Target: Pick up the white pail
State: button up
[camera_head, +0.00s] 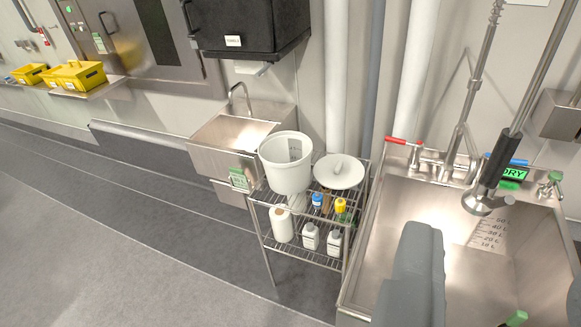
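The white pail (287,176) stands upright and open at the top on the upper shelf of a small wire rack, near the middle of the view. Dark marks show on its inner wall. A round white lid (350,178) with a raised handle lies to its right on the same rack. A grey part that looks like my gripper (418,245) rises from the bottom edge, in front of the sink basin and to the right of the pail. It is well apart from the pail. Its fingers cannot be made out separately.
The wire rack (306,262) also holds several bottles and a white roll (282,225). A large steel sink (385,215) with a hanging sprayer (487,203) stands to the right. A small hand basin (215,135) is behind left. The floor at left is clear.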

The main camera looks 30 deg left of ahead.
aim_at(285, 156)
jog(key=z, duration=0.05)
jog(key=k, duration=1.15)
jog(key=u, duration=0.95)
jog(key=i, duration=1.25)
jog(key=u, duration=0.5)
jog(key=i, duration=1.6)
jog(key=z, duration=1)
jog(key=i, duration=0.7)
jog(key=z, duration=0.4)
jog(key=k, duration=0.85)
